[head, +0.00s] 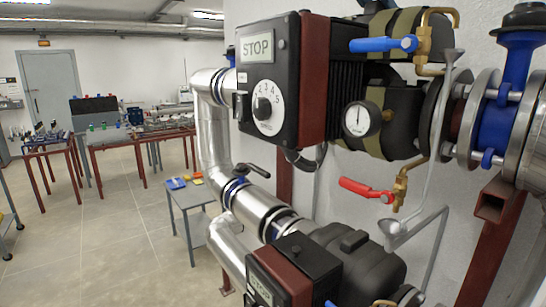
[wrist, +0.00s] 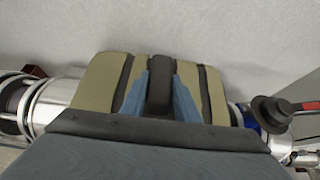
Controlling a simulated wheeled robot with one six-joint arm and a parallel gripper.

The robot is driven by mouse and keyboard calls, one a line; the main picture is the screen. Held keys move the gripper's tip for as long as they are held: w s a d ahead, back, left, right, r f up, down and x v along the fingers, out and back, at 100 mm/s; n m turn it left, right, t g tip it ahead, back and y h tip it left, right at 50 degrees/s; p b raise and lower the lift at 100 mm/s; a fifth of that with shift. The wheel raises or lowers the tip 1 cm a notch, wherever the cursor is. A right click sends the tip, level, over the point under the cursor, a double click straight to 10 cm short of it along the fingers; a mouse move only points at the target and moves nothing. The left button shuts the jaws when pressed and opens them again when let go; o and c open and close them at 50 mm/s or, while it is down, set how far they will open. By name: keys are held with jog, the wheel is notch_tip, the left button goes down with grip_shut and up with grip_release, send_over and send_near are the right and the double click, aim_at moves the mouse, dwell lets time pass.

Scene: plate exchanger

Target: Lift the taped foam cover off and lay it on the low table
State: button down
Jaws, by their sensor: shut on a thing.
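The taped foam cover (head: 408,35) is dark with olive tape bands. In the wrist view the cover (wrist: 95,85) lies just ahead of my gripper, olive with dark stripes. My gripper (wrist: 161,100) has its blue fingers shut on the black tab (wrist: 160,80) on the cover. I cannot tell whether the cover is clear of the pipework. The low grey table (head: 193,200) stands at centre left.
Small blue, yellow and red items (head: 178,183) lie on the low table's far part. A STOP control box (head: 268,85), a blue lever (head: 380,45), a red lever (head: 365,188) and a gauge (head: 360,118) crowd the cover. The floor (head: 100,240) at left is free.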

aim_at(377, 24)
jog(key=shift+f, duration=2.05)
